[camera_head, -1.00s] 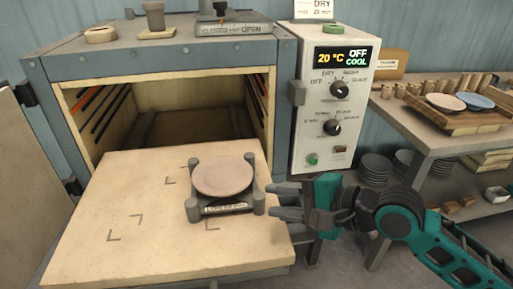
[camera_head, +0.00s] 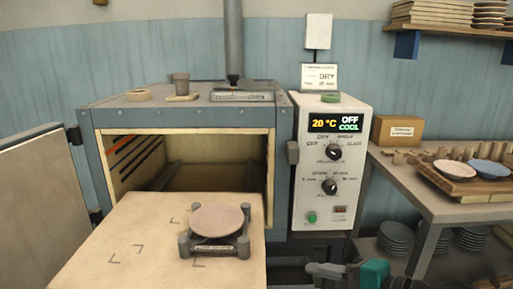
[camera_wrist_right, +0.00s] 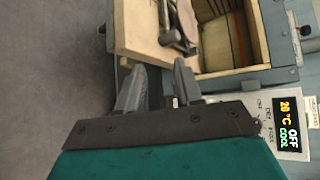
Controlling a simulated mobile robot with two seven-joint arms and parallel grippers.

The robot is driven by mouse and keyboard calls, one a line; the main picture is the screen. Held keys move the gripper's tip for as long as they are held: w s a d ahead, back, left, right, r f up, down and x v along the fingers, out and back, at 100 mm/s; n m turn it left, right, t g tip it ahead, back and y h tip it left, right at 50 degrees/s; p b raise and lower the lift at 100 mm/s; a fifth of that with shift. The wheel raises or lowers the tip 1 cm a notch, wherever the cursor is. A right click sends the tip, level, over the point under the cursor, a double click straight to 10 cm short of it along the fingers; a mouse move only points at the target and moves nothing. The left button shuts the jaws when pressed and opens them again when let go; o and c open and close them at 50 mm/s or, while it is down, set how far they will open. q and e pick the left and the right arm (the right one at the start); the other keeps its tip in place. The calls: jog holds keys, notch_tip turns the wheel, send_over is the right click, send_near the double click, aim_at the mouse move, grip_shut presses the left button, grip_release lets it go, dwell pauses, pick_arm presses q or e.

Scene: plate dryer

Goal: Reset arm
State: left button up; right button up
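A pinkish-brown plate (camera_head: 217,220) lies on a small dark four-post stand (camera_head: 214,247) on the pale shelf (camera_head: 130,265) in front of the dryer opening. The stand also shows in part at the top of the right wrist view (camera_wrist_right: 179,30). My right gripper (camera_head: 312,272) is at the bottom edge of the head view, to the right of the shelf and apart from the stand. In the right wrist view its two fingers (camera_wrist_right: 160,66) stand apart with nothing between them. My left gripper is in neither view.
The dryer (camera_head: 190,120) stands open, its door (camera_head: 40,190) swung left. Its control panel (camera_head: 330,165) reads 20 °C, OFF, COOL. A table (camera_head: 440,208) at right holds two plates (camera_head: 452,170) on a wooden board, with stacked plates below.

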pick_arm(q)
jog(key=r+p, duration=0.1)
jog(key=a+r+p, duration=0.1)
jog(key=p, duration=0.1)
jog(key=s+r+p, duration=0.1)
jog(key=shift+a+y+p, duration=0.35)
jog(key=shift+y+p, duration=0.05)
pick_arm(e)
jog(key=s+d+f+n+h, duration=0.2)
jog(key=s+f+n, duration=0.1)
jog(key=f+n, duration=0.2)
jog(key=s+d+f+n+t+h, duration=0.1)
jog(key=s+d+f+n+h, duration=0.1)
jog(key=f, duration=0.6)
jog(key=s+d+f+n+h, duration=0.2)
jog(key=s+f+n+h, duration=0.2)
jog(key=s+f+n, duration=0.2)
jog(key=shift+s+d+f+n+t, duration=0.2)
jog(key=shift+d+f+n+t, duration=0.15)
jog(key=shift+f+n, duration=0.35)
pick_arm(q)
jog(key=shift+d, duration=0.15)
pick_arm(e)
jog(key=shift+r, duration=0.2)
